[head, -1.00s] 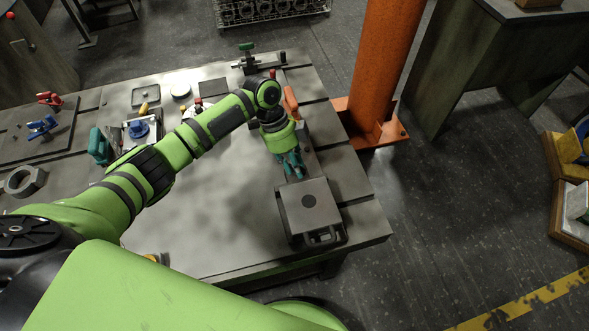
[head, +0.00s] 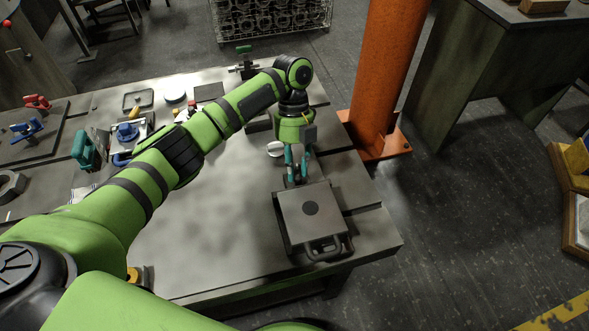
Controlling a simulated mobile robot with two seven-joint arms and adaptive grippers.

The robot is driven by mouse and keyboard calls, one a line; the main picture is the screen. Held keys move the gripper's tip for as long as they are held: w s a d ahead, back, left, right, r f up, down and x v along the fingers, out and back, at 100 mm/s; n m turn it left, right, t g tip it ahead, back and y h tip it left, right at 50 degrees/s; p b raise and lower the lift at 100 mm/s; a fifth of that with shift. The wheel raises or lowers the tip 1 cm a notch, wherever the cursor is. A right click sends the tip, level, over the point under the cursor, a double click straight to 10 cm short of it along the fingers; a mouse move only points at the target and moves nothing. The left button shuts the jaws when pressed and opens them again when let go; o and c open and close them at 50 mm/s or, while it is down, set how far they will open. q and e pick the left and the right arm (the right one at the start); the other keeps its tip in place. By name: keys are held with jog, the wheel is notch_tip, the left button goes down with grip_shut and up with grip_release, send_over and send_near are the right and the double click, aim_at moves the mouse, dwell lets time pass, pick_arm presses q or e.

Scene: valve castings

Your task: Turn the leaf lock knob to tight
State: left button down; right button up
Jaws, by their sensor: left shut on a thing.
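A grey square-topped block (head: 301,228) with a dark round spot and a dark handle at its front stands near the right front of the table. My left gripper (head: 297,176), with teal fingers, points down at the block's back edge. Its fingers are closed together on something small, which they hide. From where it is, I take this to be the leaf lock knob; its shape and setting cannot be made out. My right gripper is out of view.
The worktable (head: 220,225) is clear left of the block. A teal tool (head: 84,150), a blue-topped part (head: 127,132) and a tray (head: 138,99) lie further left. An orange post (head: 381,80) stands just beyond the table's right edge.

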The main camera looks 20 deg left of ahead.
pick_arm(q)
jog(key=shift+m+y, duration=0.3)
jog(key=shift+m, duration=0.4)
jog(key=shift+b, duration=0.35)
jog(key=c, duration=1.3)
grip_release()
jog(key=shift+o, duration=0.2)
jog(key=shift+r, duration=0.1)
jog(key=d+v, duration=0.1)
jog(key=v, duration=1)
jog(key=shift+w+a+r, duration=0.3)
jog(key=shift+a+r, duration=0.1)
